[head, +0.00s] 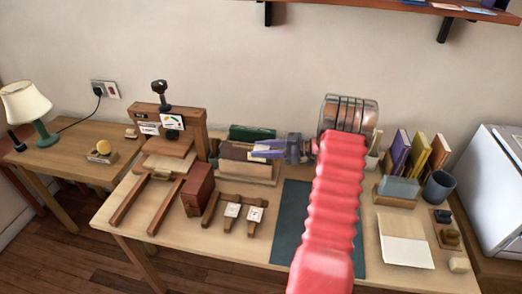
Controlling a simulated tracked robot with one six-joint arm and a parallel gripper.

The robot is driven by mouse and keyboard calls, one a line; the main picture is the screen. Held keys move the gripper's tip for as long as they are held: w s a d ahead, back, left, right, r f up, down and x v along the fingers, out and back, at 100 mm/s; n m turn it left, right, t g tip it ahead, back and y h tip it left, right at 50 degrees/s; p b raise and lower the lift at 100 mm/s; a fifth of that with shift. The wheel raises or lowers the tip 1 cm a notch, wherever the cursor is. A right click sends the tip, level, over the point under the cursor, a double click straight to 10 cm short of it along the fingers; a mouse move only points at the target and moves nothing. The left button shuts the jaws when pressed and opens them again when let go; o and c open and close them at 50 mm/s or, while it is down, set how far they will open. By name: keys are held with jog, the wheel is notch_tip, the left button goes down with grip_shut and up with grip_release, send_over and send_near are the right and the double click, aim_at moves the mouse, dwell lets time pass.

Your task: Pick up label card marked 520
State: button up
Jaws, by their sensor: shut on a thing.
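My gripper (256,149) reaches left from the end of my red arm, above the wooden box with cards at the back of the table. Its bluish fingers are shut on a thin pale piece that looks like a label card (263,147). No marking on it can be read from here. Two white cards with small dark marks, a left one (233,210) and a right one (254,214), sit on a low wooden rack in front. Their marks are too small to read.
The wooden card box (262,176) stands below my gripper. A red-brown block (198,190) and a wooden press (170,125) are to the left. A dark mat (290,215) lies under my arm. Upright books (418,150) and a dark cup (438,188) stand at right.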

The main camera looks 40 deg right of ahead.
aim_at(261, 148)
jog(key=shift+r, duration=0.1)
jog(key=shift+c, duration=0.3)
notch_tip(261, 148, up, 10)
jog(key=shift+f, duration=0.1)
dwell(0.5)
